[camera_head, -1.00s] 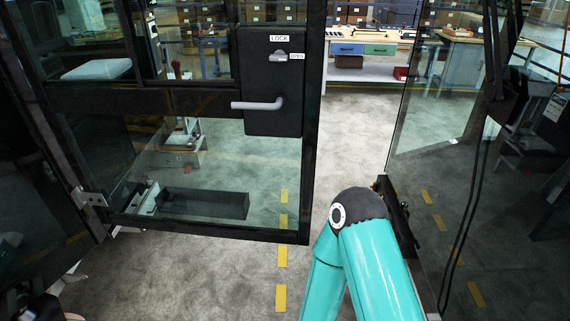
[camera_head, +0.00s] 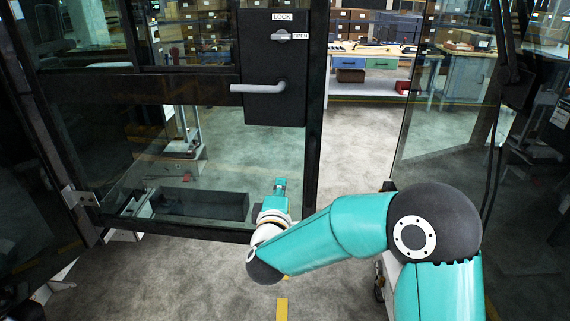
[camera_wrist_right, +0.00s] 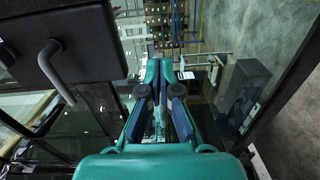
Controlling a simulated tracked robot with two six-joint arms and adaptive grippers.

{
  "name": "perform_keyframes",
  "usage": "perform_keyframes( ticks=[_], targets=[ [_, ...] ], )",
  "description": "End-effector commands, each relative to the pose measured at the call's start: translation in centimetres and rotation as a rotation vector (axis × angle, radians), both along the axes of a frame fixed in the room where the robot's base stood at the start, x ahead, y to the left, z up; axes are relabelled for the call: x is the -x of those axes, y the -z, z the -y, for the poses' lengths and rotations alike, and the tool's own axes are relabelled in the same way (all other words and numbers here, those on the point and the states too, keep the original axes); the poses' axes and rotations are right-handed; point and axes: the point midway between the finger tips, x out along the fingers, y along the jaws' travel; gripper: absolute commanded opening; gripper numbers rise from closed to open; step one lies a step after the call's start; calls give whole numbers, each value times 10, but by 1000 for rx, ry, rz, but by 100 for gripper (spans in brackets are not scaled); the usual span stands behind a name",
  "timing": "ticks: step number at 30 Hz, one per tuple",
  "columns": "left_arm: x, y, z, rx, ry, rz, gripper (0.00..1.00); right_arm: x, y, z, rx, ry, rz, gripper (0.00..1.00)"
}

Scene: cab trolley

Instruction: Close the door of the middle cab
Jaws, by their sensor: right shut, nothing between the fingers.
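The cab door (camera_head: 180,84) is a glass panel in a black frame, filling the left of the head view. It is hinged at the left on a metal hinge (camera_head: 80,197). Its black lock box (camera_head: 272,108) carries a grey lever handle (camera_head: 258,88). The door stands open, with a gap right of its free edge. My right gripper (camera_head: 280,184) is shut and empty, low in front of the glass, left of that edge and below the handle. In the right wrist view the shut fingers (camera_wrist_right: 160,68) lie right of the handle (camera_wrist_right: 57,68). Contact cannot be told.
A clear glass pane (camera_head: 450,100) in a dark frame stands on the right. Benches with drawers (camera_head: 375,62) are far back. Open grey floor (camera_head: 360,125) shows through the gap.

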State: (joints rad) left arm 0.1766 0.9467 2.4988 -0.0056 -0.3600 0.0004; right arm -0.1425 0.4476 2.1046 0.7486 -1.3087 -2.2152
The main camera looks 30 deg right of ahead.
Motion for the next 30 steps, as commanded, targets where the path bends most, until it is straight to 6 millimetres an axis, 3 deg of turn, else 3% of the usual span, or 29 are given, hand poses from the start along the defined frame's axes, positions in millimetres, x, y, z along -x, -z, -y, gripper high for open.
perform_keyframes(
  ticks=[8,21,30],
  targets=[
    [0,-4,0,0,0,0,40,-13,-11,18,45,33,-6,0],
    [0,-25,0,0,0,0,40,-81,-11,68,44,30,-7,0],
    [0,-34,0,0,0,0,40,-107,-9,87,45,28,-7,0]
  ],
)
